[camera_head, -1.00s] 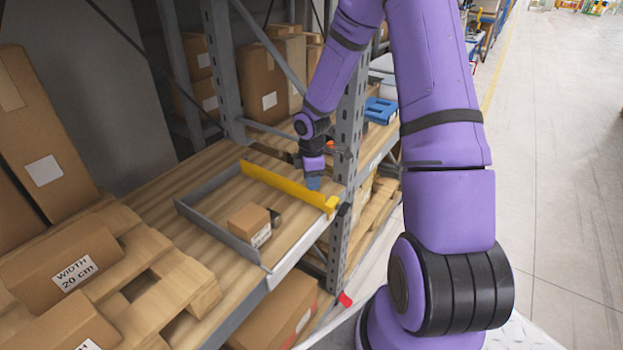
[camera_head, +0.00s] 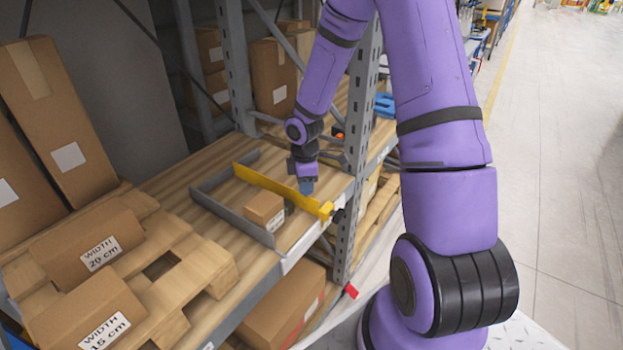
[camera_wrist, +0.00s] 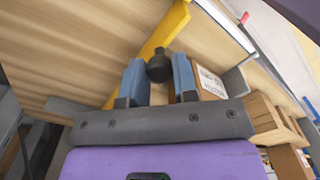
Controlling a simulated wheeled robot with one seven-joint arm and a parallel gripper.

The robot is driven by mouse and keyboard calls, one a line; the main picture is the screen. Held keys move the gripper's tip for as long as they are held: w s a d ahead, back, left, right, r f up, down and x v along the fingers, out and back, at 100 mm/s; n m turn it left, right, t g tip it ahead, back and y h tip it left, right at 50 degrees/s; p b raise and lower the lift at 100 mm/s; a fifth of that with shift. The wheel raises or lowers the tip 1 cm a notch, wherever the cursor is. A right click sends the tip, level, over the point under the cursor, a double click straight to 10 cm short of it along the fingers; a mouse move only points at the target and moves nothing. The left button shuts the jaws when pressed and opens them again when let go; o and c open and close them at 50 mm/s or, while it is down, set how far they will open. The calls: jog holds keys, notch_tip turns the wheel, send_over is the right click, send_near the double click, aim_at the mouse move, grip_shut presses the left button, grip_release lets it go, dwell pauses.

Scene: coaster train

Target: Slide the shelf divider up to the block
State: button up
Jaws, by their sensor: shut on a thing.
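The yellow shelf divider (camera_head: 270,183) stands upright across the wooden shelf (camera_head: 165,190). It also shows in the wrist view (camera_wrist: 172,25). The block is a small brown box with a white label (camera_head: 263,208), lying on the shelf just left of the divider, inside a grey L-shaped frame (camera_head: 232,217). In the wrist view the block (camera_wrist: 212,80) is partly hidden behind the right finger. My gripper (camera_head: 307,188) is at the divider's right side. Its blue fingers (camera_wrist: 158,66) are shut on a black knob (camera_wrist: 159,67) at the divider. I cannot tell whether divider and block touch.
A wooden pallet (camera_head: 205,265) with labelled boxes fills the left front. A grey rack post (camera_head: 355,150) stands right of my gripper. A blue object (camera_head: 384,105) lies beyond it. Tall boxes (camera_head: 60,120) stand at the left.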

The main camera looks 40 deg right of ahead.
jog(key=shift+s+a, duration=0.25)
jog(key=shift+a, duration=0.5)
jog(key=shift+s+a, duration=0.3)
jog(key=shift+a, duration=0.45)
jog(key=shift+s+a, duration=0.25)
jog(key=shift+a, duration=0.5)
jog(key=o, duration=0.9)
jog(key=shift+a, duration=0.15)
notch_tip(320, 180, up, 11)
jog(key=shift+f, duration=0.1)
